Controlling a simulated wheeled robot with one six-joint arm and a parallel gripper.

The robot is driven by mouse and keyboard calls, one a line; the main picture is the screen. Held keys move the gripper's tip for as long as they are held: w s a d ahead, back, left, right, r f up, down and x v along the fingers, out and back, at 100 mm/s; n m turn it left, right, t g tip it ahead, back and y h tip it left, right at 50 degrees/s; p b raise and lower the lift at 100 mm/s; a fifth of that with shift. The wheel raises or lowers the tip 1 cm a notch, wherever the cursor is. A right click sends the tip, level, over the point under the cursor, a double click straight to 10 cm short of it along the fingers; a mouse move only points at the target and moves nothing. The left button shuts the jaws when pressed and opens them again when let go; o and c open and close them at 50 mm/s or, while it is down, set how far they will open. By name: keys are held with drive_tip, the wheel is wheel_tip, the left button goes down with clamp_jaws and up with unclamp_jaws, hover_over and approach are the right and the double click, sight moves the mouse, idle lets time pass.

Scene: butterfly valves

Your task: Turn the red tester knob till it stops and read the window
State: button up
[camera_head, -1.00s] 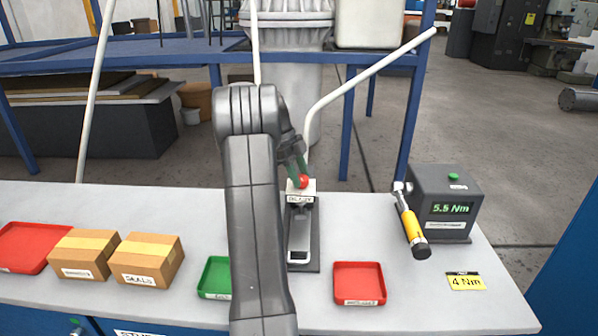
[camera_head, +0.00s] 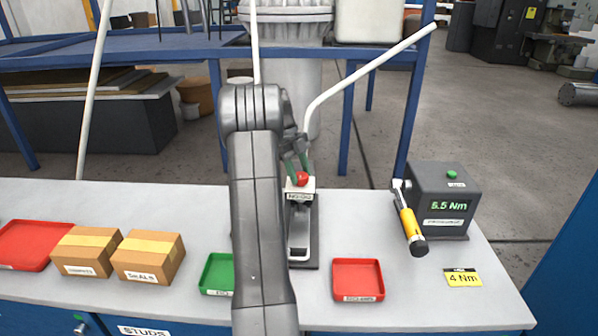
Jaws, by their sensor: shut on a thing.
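The red tester knob (camera_head: 301,178) sits on top of a small light block with a label window (camera_head: 299,196) on its front. The lettering in the window is too small to read surely. The block stands at the back of a dark tester base (camera_head: 309,250) on the bench. My gripper (camera_head: 299,173), with green fingers, comes down from above and is shut on the red knob. My arm hides part of the bench left of the tester.
A green tray (camera_head: 216,274) and a red tray (camera_head: 358,280) stand in front of the tester. At right are a yellow-handled torque wrench (camera_head: 409,222), a grey box with a 5.5 Nm display (camera_head: 447,206) and a yellow 4 Nm card (camera_head: 463,278). Cartons (camera_head: 148,257) stand left.

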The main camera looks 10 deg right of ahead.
drive_tip(key=o, duration=1)
drive_tip(key=shift+c, duration=0.2)
drive_tip(key=p+v, duration=0.3)
drive_tip(key=v, duration=1.1)
drive_tip(key=shift+s+d, duration=0.1)
drive_tip(key=b+x, duration=0.3)
drive_tip(key=x, duration=1.1)
